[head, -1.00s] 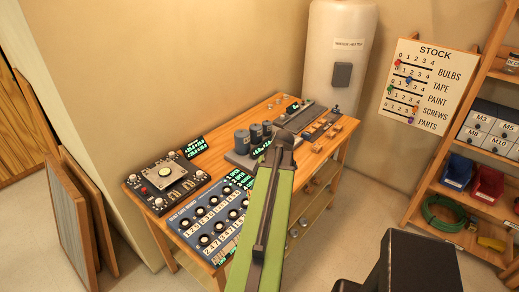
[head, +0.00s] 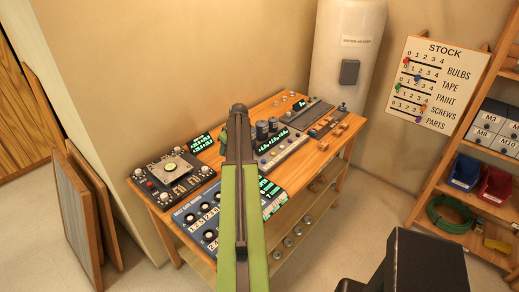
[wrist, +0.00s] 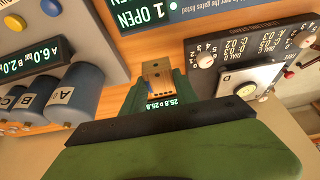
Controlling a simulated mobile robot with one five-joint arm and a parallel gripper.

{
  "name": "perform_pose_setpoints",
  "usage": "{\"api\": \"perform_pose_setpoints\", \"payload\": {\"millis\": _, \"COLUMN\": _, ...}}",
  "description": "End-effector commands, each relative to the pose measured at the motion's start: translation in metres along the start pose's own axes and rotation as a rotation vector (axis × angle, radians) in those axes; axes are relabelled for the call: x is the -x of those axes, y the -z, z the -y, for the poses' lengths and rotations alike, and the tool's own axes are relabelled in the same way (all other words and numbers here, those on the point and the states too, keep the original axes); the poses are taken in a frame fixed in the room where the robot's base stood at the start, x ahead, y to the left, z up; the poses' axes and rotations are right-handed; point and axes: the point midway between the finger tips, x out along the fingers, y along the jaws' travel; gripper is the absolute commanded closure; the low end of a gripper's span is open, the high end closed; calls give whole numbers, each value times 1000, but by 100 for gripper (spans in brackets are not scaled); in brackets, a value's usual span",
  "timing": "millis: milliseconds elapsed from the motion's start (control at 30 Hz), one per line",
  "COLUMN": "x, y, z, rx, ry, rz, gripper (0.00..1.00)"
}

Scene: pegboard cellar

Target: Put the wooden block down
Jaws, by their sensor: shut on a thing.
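The wooden block (wrist: 157,72) is a small light-brown cube with dark dots on its near side, seen in the wrist view. My gripper (wrist: 158,88) has its green fingers on both sides of the block and is shut on it. The block shows over bare orange-brown tabletop; I cannot tell its height above it. In the head view my arm reaches over the middle of the wooden workbench (head: 309,167), and the block is hidden behind it.
A black panel with a square plate (head: 172,174) stands left on the bench, a blue logic gate board (head: 200,222) at the front. Grey cylinders (head: 268,128) stand on a panel to the right. Small wooden blocks (head: 341,127) lie at the far right end.

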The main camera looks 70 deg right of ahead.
Motion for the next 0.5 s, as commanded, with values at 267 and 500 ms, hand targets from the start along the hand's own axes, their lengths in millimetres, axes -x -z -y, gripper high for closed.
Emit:
{"api": "perform_pose_setpoints", "payload": {"millis": 267, "x": -52, "y": -22, "z": 0, "rx": 2, "ry": 1, "rz": 0, "gripper": 100}}
{"api": "perform_pose_setpoints", "payload": {"millis": 500, "x": -59, "y": -26, "z": 0, "rx": 3, "ry": 2, "rz": 0, "gripper": 100}}
